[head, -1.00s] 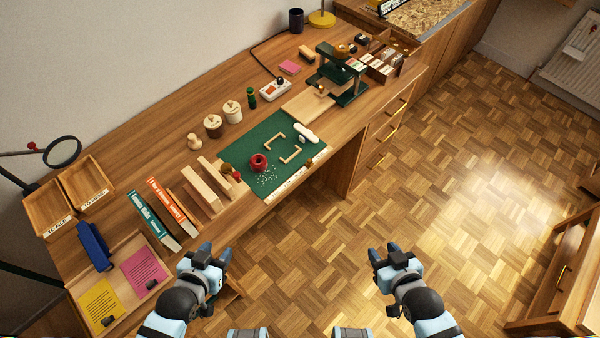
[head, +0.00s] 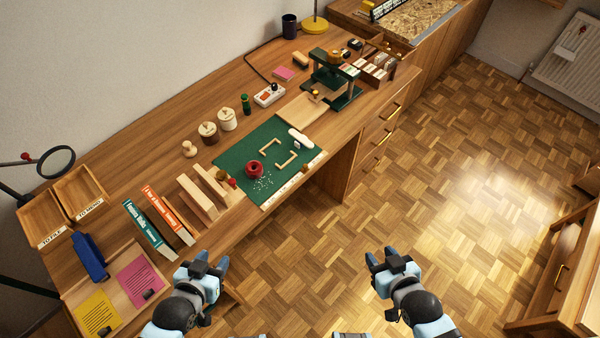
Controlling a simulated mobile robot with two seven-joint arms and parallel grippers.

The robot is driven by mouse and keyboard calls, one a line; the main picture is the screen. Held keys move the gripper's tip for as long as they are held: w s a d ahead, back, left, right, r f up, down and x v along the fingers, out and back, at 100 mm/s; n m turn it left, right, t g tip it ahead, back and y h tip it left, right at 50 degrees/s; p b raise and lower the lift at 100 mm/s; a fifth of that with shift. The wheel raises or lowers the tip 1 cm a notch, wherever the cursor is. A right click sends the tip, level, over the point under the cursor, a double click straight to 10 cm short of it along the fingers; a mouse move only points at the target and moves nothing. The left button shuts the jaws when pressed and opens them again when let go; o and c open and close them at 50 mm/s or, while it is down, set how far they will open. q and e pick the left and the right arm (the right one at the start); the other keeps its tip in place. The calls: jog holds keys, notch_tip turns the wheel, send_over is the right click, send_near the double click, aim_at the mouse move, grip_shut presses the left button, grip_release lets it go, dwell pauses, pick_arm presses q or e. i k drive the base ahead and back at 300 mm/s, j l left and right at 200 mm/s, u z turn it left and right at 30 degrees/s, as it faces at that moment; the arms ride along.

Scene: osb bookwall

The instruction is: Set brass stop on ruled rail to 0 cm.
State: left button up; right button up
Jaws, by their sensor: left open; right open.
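I cannot make out a brass stop for certain. A small brass-coloured knob (head: 316,94) shows by the green press (head: 338,80) on the desk. A dark strip with white marks (head: 386,9) stands at the back of the far bench, partly cut by the top edge; I cannot tell whether it is the ruled rail. A pale marked strip (head: 296,184) runs along the front of the green mat. My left gripper (head: 213,264) is open and empty at the desk's front edge. My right gripper (head: 381,259) is open and empty over the floor, away from the desk.
The green mat (head: 238,160) holds a red ring (head: 255,168) and pale brackets. Books (head: 150,228), wooden trays (head: 46,222) and pale blocks (head: 198,198) crowd the desk's left part. An OSB-topped bench (head: 412,20) stands at the far end. The parquet floor (head: 440,180) is clear.

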aim_at(305, 169)
jog(key=l+u, duration=0.2)
jog(key=u, duration=0.25)
jog(key=l+u, duration=0.25)
jog(key=u, duration=0.2)
jog(key=l+u, duration=0.25)
jog(key=u, duration=0.2)
